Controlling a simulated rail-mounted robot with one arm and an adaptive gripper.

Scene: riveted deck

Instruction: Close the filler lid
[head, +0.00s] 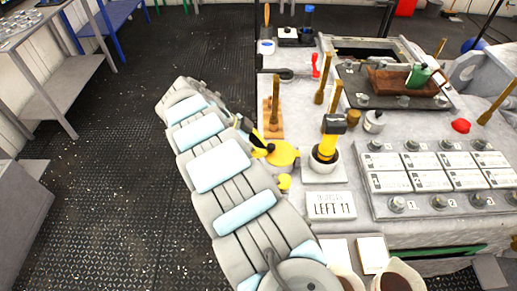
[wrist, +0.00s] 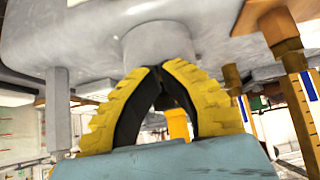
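My gripper (wrist: 159,68) has yellow ribbed fingers with black inner faces. In the wrist view the fingers arch inward and their tips come together in front of a grey cylinder under a grey slab (wrist: 230,50). I cannot tell whether they touch it. No held object is clear between them. In the head view my arm hides part of the gripper beside the bench's left edge. A flat, round yellow piece (head: 283,154) lies right by it, with a small yellow knob (head: 284,182) below. I cannot tell for sure which thing is the filler lid.
The grey bench (head: 350,222) carries wooden handles (head: 275,100), a white cup (head: 324,168) with a yellow-and-black tool, a small kettle (head: 374,121) and a numbered panel (head: 440,178). A grey table (head: 60,75) stands at left. The dark deck (head: 110,180) between is clear.

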